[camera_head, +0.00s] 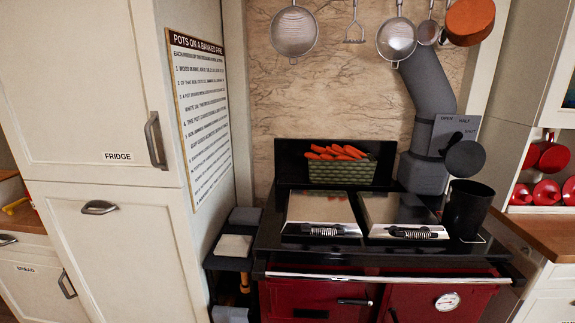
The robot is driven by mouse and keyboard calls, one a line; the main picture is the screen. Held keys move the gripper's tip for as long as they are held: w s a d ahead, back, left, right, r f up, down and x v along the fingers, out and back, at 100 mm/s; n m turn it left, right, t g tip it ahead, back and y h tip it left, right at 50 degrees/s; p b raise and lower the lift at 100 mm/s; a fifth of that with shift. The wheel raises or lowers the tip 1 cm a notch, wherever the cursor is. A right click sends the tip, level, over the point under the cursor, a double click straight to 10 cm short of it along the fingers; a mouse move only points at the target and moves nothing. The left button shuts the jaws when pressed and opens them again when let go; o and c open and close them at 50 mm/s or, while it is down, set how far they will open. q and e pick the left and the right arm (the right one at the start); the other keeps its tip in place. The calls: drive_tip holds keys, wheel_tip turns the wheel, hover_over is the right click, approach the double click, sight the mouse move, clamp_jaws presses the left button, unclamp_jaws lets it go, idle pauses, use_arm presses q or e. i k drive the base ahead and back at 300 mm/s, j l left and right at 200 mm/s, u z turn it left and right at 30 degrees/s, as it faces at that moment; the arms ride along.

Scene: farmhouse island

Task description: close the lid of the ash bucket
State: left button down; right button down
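A dark bucket (467,208) stands at the right end of the black range top, beside the flue. A dark round disc (464,158) stands up just above the bucket's rim and looks like its lid, raised open. The bucket's inside is dark and I cannot see into it. The hinge between disc and bucket is not clear. Neither my left nor my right gripper is in view.
A red range (330,301) has two hotplate covers (321,212) with coiled handles. A green basket of carrots (341,171) stands behind them. A flue pipe (427,82) with an OPEN/HALF/SHUT plate (455,127) rises near the bucket. A wooden counter (536,238) lies right, a fridge (80,85) left.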

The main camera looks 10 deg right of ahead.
sight(465, 159)
drive_tip(key=z, duration=1.75)
drive_tip(key=i+l+u, duration=0.1)
drive_tip(key=i+l, duration=0.15)
drive_tip(key=i+l+u, duration=0.15)
drive_tip(key=l, duration=0.25)
drive_tip(key=i+l+u, duration=0.1)
drive_tip(key=i+l, duration=0.15)
drive_tip(key=i+l+u, duration=0.15)
drive_tip(key=l, duration=0.3)
drive_tip(key=i+l+u, duration=0.1)
drive_tip(key=i+l, duration=0.15)
drive_tip(key=l, duration=0.15)
drive_tip(key=i+l+u, duration=0.1)
drive_tip(key=l, duration=0.3)
drive_tip(key=i+l+u, duration=0.15)
drive_tip(key=l, duration=0.3)
drive_tip(key=i+l+u, duration=0.1)
drive_tip(key=l, duration=0.3)
drive_tip(key=i, duration=0.05)
